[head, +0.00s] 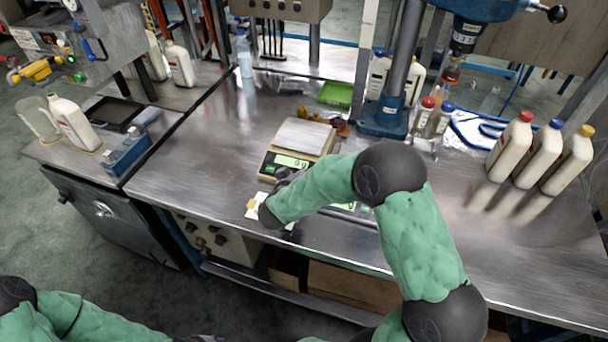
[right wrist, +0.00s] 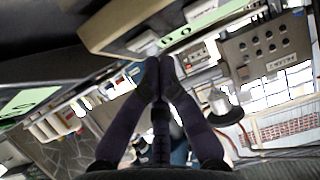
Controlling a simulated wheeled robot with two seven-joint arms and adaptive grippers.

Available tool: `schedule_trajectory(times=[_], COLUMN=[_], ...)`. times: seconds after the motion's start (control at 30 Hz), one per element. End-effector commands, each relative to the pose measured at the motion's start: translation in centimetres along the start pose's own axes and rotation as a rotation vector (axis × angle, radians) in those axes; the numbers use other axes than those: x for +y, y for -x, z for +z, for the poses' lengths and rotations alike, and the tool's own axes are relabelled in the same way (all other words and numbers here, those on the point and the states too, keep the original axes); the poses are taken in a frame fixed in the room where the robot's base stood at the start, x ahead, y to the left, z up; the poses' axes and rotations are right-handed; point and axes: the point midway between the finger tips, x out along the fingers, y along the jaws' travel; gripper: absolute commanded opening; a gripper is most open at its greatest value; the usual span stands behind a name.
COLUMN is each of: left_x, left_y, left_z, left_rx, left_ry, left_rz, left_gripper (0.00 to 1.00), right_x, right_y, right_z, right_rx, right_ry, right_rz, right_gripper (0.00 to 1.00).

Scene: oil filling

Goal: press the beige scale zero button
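The beige scale (head: 270,163) stands on the steel bench with a grey weighing plate (head: 303,136) and a lit green display (head: 292,162). Its beige body shows at the top of the right wrist view (right wrist: 112,22). My right gripper (head: 284,177) is at the scale's front edge, partly hidden by my forearm in the head view. In the right wrist view its fingers (right wrist: 160,64) meet at the tips, empty, just below the scale's front panel. The zero button cannot be made out clearly, and I cannot tell whether the fingertips touch the scale. My left gripper is out of view.
A green tray (head: 336,94) lies behind the scale. A blue drill press base (head: 383,118) stands to its right. Several white bottles (head: 510,146) stand at the bench's right. A green panel (head: 352,207) shows partly behind my right arm. The bench left of the scale is clear.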

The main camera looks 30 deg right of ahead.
Motion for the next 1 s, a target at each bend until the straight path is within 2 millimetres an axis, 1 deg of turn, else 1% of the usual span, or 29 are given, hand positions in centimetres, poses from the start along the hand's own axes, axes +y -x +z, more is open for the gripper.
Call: schedule_trajectory(times=[0.33,0.43,1.0], left_x=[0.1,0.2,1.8], left_y=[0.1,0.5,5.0], left_z=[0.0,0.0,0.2], left_rx=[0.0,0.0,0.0], left_ry=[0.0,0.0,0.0], left_rz=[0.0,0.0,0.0], left_gripper=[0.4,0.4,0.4], right_x=[0.0,0.0,0.0], right_y=[0.1,0.3,3.4], right_z=[-0.1,-0.3,-3.6], right_rx=[0.0,0.0,0.0], right_ry=[0.0,0.0,0.0], right_rz=[0.0,0.0,-0.001], right_gripper=[0.0,0.0,0.0])
